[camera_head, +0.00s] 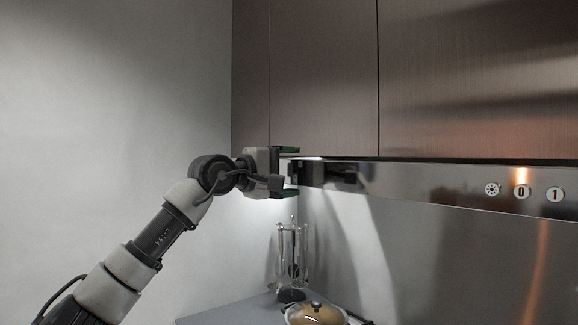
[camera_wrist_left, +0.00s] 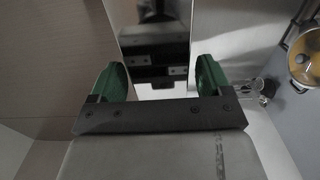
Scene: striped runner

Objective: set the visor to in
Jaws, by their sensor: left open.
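The visor (camera_head: 430,182) is a long shiny metal strip under the wall cupboards, with round buttons at its right part. My left gripper (camera_head: 291,172) is at the visor's left end, one finger above it and one below. It is open. In the left wrist view the green fingers of the left gripper (camera_wrist_left: 160,80) stand apart, with the visor's reflective face (camera_wrist_left: 152,42) ahead between them. I cannot tell whether they touch it. My right gripper is not in view.
Brown cupboards (camera_head: 325,80) hang directly above the visor. Below, a lidded pan (camera_head: 314,314) and a utensil stand (camera_head: 291,295) are on the grey worktop (camera_head: 235,312). A bare wall (camera_head: 110,110) is at the left.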

